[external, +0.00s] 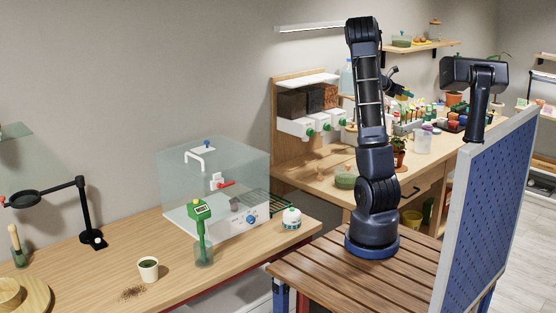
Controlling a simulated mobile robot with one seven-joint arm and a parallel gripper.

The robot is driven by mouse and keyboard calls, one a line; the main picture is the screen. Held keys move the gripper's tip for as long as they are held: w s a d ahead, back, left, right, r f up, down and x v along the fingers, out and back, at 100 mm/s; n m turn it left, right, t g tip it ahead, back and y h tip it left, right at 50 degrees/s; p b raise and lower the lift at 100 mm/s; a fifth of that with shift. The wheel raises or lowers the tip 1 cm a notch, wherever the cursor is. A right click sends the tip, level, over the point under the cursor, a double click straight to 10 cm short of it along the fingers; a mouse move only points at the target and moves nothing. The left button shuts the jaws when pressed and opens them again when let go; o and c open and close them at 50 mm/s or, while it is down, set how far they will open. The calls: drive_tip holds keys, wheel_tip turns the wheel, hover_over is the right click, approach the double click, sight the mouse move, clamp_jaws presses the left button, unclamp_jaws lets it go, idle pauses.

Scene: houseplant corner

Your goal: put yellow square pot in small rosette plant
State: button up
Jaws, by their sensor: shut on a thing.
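My arm stands on the slatted wooden bench and reaches up and over toward the back worktop. My gripper (400,85) is small and dark, partly behind the arm, above the worktop. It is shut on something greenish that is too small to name. A yellow pot (411,219) stands low under the worktop; I cannot tell whether it is square. Small pots in several colours stand in a group (450,113) at the back right; I cannot pick out a yellow square one. A leafy plant in a terracotta pot (399,160) stands on the worktop; I cannot tell if it is the rosette plant.
The left table holds a clear case (178,180), a green-handled tool (201,222) and a white cup of soil (148,268).

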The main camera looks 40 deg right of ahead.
wheel_tip(320, 180, down, 20)
drive_tip(key=shift+f, duration=0.1)
idle(0.5)
drive_tip(key=shift+f, duration=0.45)
drive_tip(key=o, duration=1)
drive_tip(key=shift+r, duration=0.45)
drive_tip(key=v, duration=1.2)
drive_tip(key=shift+r, duration=0.15)
drive_tip(key=shift+s, duration=0.1)
